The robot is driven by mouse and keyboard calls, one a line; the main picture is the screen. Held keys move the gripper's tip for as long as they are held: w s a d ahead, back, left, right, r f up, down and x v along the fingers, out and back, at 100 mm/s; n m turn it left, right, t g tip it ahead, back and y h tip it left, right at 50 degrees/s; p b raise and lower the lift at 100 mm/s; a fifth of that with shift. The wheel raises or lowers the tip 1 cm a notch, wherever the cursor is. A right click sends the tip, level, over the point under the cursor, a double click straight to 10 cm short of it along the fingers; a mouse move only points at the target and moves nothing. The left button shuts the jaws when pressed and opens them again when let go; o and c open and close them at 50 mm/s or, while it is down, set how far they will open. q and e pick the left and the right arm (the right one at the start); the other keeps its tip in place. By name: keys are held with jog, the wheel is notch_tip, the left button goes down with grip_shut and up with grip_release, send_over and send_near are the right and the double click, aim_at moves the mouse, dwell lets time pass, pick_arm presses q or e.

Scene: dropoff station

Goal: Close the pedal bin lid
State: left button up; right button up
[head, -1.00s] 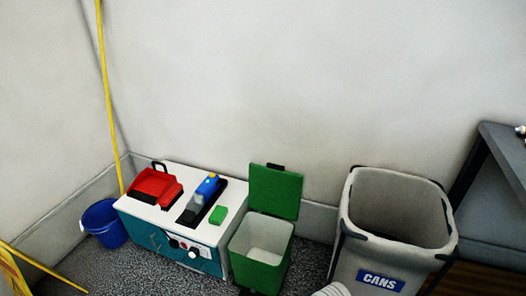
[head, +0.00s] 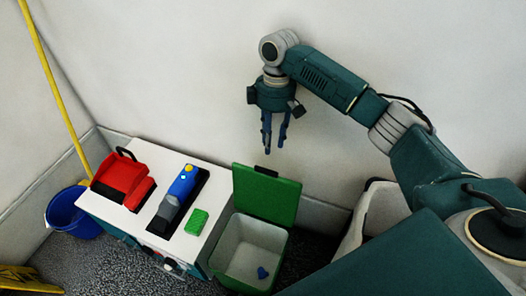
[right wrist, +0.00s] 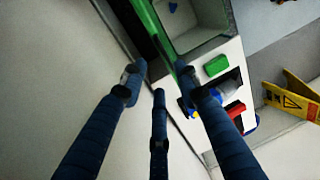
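The green pedal bin (head: 225,262) stands on the floor at the lower middle of the head view. Its green lid (head: 266,196) is open, standing upright at the back of the bin near the wall. A small blue item (head: 262,272) lies inside the pale liner. My right gripper (head: 274,148) points down, above and apart from the lid, with nothing in it. In the right wrist view its fingers (right wrist: 160,80) are spread, with the lid's green edge (right wrist: 158,28) beyond them. My left gripper is in neither view.
A white-topped cabinet (head: 128,215) left of the bin holds a red item (head: 122,182), a blue-grey tool (head: 178,195) and a green block (head: 197,222). A blue bucket (head: 68,215) stands further left. A grey bin (head: 378,212) stands right, partly hidden by my arm.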

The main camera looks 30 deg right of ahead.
aim_at(269, 173)
jog(key=f, duration=0.3)
jog(key=f+b, duration=0.1)
jog(key=f, duration=0.2)
jog(key=s+a+f+b, duration=0.1)
jog(key=f, duration=0.2)
jog(key=shift+s, duration=0.1)
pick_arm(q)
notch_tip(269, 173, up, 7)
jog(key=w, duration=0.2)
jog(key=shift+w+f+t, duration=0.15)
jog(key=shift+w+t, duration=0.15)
pick_arm(e)
jog(key=shift+s+a+f, duration=0.1)
jog(key=shift+f, duration=0.55)
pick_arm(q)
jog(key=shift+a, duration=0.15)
pick_arm(e)
jog(key=shift+c, duration=0.8)
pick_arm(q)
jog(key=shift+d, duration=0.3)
pick_arm(e)
grip_shut()
